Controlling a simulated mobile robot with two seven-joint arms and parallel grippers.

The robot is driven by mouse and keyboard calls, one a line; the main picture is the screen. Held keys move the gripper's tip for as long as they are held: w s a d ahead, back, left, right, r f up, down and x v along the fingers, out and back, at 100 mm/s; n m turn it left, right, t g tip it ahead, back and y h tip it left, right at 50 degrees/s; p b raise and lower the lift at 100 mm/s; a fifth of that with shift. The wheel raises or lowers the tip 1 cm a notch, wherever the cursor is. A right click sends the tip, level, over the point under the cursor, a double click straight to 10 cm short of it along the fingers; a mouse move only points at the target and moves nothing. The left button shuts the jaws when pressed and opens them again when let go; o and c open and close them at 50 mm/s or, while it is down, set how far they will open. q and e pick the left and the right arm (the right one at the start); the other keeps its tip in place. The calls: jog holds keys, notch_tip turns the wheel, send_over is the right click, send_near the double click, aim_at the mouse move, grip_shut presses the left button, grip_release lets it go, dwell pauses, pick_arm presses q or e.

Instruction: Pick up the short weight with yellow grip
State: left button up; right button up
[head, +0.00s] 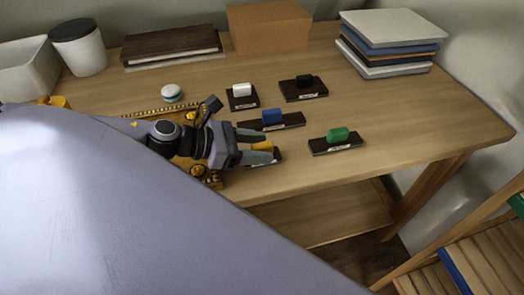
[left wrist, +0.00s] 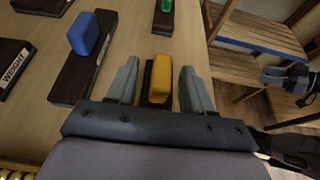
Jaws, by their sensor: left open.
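The short weight with the yellow grip (head: 263,146) lies near the front edge of the table, partly hidden by my left gripper (head: 260,157). In the left wrist view its yellow block (left wrist: 160,76) stands on a dark base between the fingertips of my left gripper (left wrist: 160,88). The fingers are open, one on each side, with visible gaps to the yellow block. Part of the base is hidden by the gripper body. My right gripper (left wrist: 285,75) shows small at the right of the left wrist view; its jaw state is unclear.
Dark-based weights with blue (head: 272,116), green (head: 338,134), white (head: 241,90) and black (head: 305,80) grips stand nearby. A gilt ornate object (head: 200,172) lies under my left arm. Books (head: 392,45), a box (head: 268,27) and a cup (head: 80,48) stand at the back.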

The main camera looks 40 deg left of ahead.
pick_arm(q)
jog(key=shift+w+d+f+p, duration=0.1)
jog(key=shift+w+d+p, duration=0.3)
jog(key=shift+w+d, duration=0.05)
jog(key=shift+f, duration=0.15)
jog(key=c, duration=0.9)
